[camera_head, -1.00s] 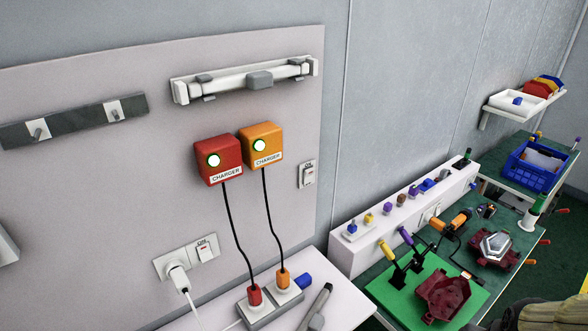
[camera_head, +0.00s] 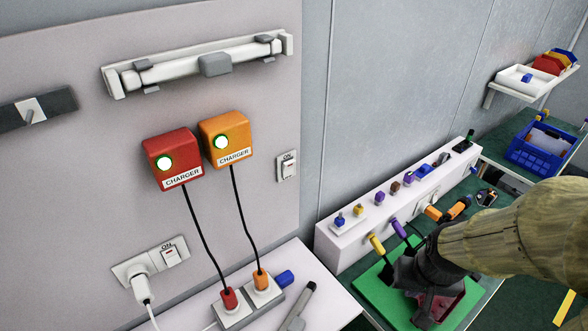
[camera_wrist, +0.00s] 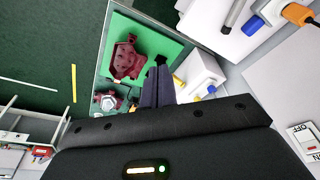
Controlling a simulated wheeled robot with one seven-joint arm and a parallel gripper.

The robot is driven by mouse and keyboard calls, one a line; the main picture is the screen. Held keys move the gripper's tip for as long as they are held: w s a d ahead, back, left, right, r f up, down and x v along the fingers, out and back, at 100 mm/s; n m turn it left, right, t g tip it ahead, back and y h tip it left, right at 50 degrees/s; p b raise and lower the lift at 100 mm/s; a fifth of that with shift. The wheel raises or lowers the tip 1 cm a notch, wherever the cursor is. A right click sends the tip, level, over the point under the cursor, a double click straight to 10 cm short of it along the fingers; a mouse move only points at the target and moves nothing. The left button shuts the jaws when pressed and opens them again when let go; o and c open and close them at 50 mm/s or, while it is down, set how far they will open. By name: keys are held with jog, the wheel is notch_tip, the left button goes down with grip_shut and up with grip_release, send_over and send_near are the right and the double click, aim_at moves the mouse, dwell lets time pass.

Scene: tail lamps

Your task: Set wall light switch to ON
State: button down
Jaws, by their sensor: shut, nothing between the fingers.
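The wall light switch (camera_head: 287,166) is a small white plate on the right edge of the pale wall panel, right of the orange charger. Its rocker's position is too small to tell. A switch plate (camera_wrist: 306,142) with OFF and ON lettering shows at the right edge of the wrist view, partly cut off. My gripper (camera_head: 408,278) is over the green mat on the workbench, well right of and below the switch, touching neither it nor the panel. In the wrist view my gripper (camera_wrist: 158,82) has its dark fingers together and empty.
A red charger (camera_head: 173,159) and an orange charger (camera_head: 226,139) hang left of the switch, with cables down to a power strip (camera_head: 248,302). A white ledge (camera_head: 350,240) with knobs runs along the bench. A second switch (camera_head: 170,254) sits by the socket. The wall right of the panel is bare.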

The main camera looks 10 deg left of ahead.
jog(key=w+a+f+m+t+y+b, duration=0.15)
jog(key=w+a+t, duration=0.25)
jog(key=w, duration=0.4)
jog(key=w+a+f+m+t+y+b, duration=0.1)
jog(key=w+a+f+t+y+b, duration=0.25)
jog(key=w, duration=0.35)
jog(key=a+r+m+t+y+b, duration=0.3)
jog(key=a+r+m+t+y, duration=0.1)
jog(key=a+y, duration=0.7)
jog(key=shift+a+r+m+y+b, duration=0.3)
jog(key=shift+a+r+m+y, duration=0.1)
jog(key=shift+r+m, duration=0.45)
jog(key=shift+f+t, duration=0.1)
jog(key=shift+t, duration=0.15)
